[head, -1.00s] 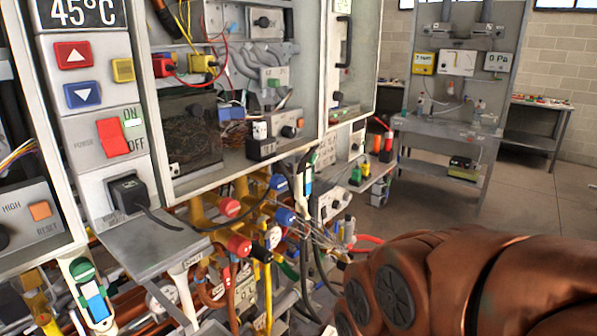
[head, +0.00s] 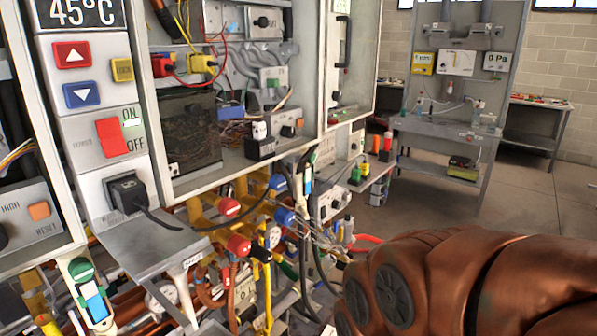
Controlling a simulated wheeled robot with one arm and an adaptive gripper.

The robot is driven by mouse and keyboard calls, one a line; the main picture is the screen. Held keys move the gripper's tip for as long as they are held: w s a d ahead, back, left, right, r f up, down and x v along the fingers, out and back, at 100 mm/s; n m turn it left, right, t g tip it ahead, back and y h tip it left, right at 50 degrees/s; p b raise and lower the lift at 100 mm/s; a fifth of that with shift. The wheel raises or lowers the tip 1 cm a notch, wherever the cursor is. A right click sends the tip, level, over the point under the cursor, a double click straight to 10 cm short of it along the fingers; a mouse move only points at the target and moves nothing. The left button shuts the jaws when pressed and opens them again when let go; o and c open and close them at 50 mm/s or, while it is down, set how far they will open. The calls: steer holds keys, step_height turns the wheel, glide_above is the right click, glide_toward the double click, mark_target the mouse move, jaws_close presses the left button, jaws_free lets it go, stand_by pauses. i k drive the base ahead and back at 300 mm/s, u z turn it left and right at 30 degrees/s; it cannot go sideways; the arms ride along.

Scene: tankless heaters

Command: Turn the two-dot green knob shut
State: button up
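A green-capped fitting (head: 79,268) with a blue and white body stands at the lower left in the head view, below the control panel. Another narrow fitting with green, white and blue parts (head: 308,185) hangs among the pipes near the middle. I cannot make out dots on either, so I cannot tell which is the two-dot green knob or how it is turned. My brown arm fills the lower right; my gripper is not in view.
Red knobs (head: 238,245) and blue knobs (head: 284,216) sit on yellow pipes under the open heater cabinet. A grey shelf (head: 150,250) juts out at left. Loose hoses and wires hang near the middle. Open floor (head: 520,210) lies at right, before a metal workbench (head: 445,130).

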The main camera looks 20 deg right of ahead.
mark_target(312, 159)
steer(key=z, duration=0.9)
steer(key=k, duration=0.9)
steer(key=u, duration=1)
